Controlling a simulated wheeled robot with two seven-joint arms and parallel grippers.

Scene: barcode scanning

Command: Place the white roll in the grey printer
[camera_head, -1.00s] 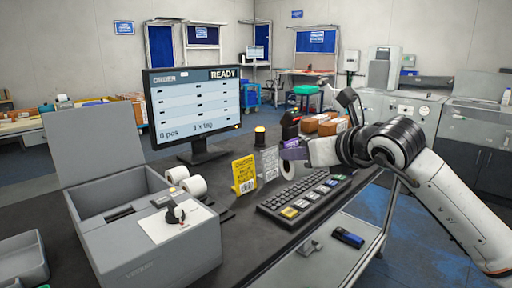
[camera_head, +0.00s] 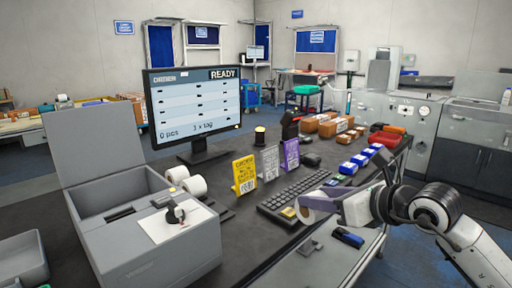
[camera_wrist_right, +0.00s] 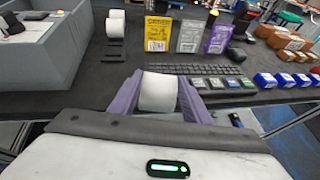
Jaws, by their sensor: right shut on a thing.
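The white roll (camera_wrist_right: 158,92) is held between the two purple fingers of my right gripper (camera_wrist_right: 158,95) in the right wrist view. In the head view my right gripper (camera_head: 322,204) holds the roll (camera_head: 308,210) in front of the keyboard, near the table's front edge. The grey printer (camera_head: 150,235) stands at the left on the table with its lid (camera_head: 98,143) raised. Its open bay shows, but the bay's floor is only partly visible. My left gripper is not in view.
Other white rolls (camera_head: 195,186) stand just right of the printer. Yellow, grey and purple cards (camera_head: 244,175) stand behind the keyboard (camera_head: 290,198). A monitor (camera_head: 195,108) stands behind the printer. Blue boxes (camera_head: 360,160) lie at the right. A grey bin (camera_head: 22,262) is at the far left.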

